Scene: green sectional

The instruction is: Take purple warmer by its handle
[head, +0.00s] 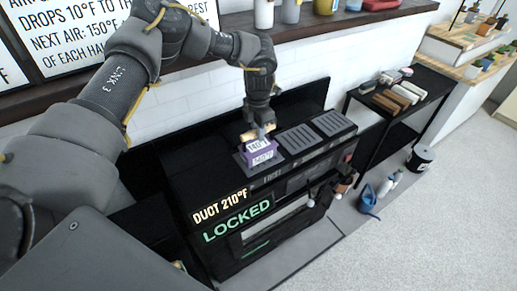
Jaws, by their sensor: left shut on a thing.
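The purple warmer (261,157) is a small block with white labels. My left gripper (258,133) points down from above and is shut at the light tan handle on top of the warmer. The fingertips are small in the picture and partly hide the handle. My right gripper is not in view.
Grated plates (296,138) lie right of the warmer on the cabinet, whose front reads "DUCT 210°F" and "LOCKED". A black rack (408,115) with several blocks stands to the right. A blue watering can (368,197) is on the floor. A dark shelf (310,25) runs above.

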